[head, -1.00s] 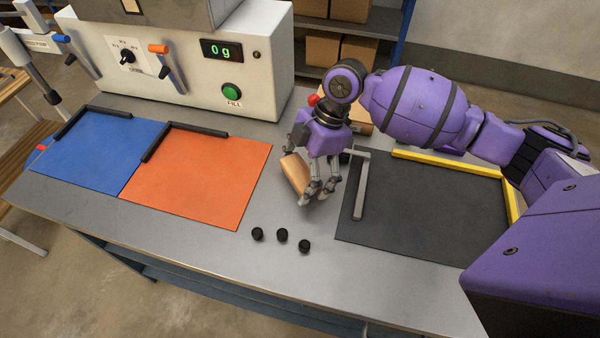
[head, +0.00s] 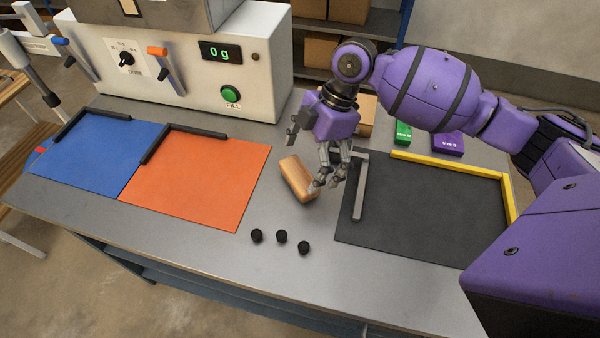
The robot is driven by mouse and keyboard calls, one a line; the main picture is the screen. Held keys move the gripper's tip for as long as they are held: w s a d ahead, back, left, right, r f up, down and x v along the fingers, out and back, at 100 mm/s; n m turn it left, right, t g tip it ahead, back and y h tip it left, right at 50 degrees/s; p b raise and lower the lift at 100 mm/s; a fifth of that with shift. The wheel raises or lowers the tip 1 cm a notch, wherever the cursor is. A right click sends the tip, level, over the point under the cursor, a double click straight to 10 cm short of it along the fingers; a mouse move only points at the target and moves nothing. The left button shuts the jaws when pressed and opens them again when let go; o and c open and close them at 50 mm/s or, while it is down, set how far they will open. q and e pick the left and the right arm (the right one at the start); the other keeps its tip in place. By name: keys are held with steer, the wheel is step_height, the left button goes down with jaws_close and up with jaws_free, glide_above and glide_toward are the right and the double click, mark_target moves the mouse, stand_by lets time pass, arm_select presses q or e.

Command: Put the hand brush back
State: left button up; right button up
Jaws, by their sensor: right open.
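The hand brush (head: 296,177) shows as a tan wooden block lying on the grey table between the orange mat and the dark mat. Its bristles cannot be made out. My right gripper (head: 328,180) is open, just right of the brush, with its fingertips close to the brush's near right end. I cannot tell whether they touch it. My left gripper is not in view.
The orange mat (head: 205,185), blue mat (head: 90,155) and dark mat (head: 425,210) lie flat. Several black caps (head: 281,237) sit in front. Behind stand a white machine (head: 190,75), a green box (head: 403,133) and a purple box (head: 448,144).

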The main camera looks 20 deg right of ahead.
steer(key=v, duration=0.7)
steer(key=shift+r, duration=0.4)
steer(key=shift+d+f, duration=0.1)
